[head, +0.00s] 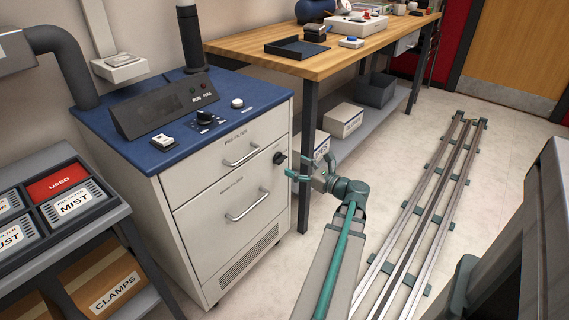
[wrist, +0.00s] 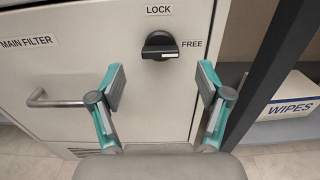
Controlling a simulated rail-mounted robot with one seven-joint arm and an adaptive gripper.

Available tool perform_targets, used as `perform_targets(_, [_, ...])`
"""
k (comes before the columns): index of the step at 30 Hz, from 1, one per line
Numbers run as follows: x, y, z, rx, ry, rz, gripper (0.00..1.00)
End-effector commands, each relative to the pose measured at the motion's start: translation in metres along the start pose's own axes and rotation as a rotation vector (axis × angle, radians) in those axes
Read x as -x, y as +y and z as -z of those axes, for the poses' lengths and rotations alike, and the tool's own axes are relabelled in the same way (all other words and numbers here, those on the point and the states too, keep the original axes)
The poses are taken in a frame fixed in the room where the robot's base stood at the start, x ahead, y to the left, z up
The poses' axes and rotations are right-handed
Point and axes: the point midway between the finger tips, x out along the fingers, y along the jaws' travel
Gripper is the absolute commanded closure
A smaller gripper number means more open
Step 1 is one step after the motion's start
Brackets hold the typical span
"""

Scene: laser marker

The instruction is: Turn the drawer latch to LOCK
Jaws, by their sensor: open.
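The drawer latch (wrist: 160,46) is a black knob on the white cabinet front, near its right edge. Its bar lies level, with its white line towards the FREE label (wrist: 192,44) on the right. The LOCK label (wrist: 159,10) is above the knob. In the head view the latch (head: 280,158) shows as a dark knob at the cabinet's right side. My gripper (wrist: 161,80) is open and empty, its grey pads spread either side of the knob's line and lower in the picture. In the head view my gripper (head: 308,168) is close in front of the latch; no contact shows.
The main filter drawer handle (wrist: 55,98) sticks out left of my gripper. A dark table leg (wrist: 258,65) and a WIPES box (wrist: 290,97) stand on the right. The blue cabinet top (head: 165,105) carries a control panel. Floor rails (head: 430,205) run at the right.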

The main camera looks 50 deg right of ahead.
Motion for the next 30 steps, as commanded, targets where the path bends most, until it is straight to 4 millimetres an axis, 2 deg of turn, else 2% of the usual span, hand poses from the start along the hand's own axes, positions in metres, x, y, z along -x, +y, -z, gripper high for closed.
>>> perform_targets(3, [-0.022, -0.001, 0.003, 0.002, 0.000, -0.002, 0.23])
perform_targets(9, [-0.048, 0.000, 0.002, 0.002, 0.000, -0.002, 0.23])
perform_targets(15, [-0.057, 0.000, 0.001, 0.001, 0.001, 0.000, 0.23])
perform_targets(23, [-0.058, 0.000, 0.000, 0.001, 0.001, 0.001, 0.23])
perform_targets(30, [-0.058, 0.000, 0.000, 0.002, 0.001, 0.001, 0.63])
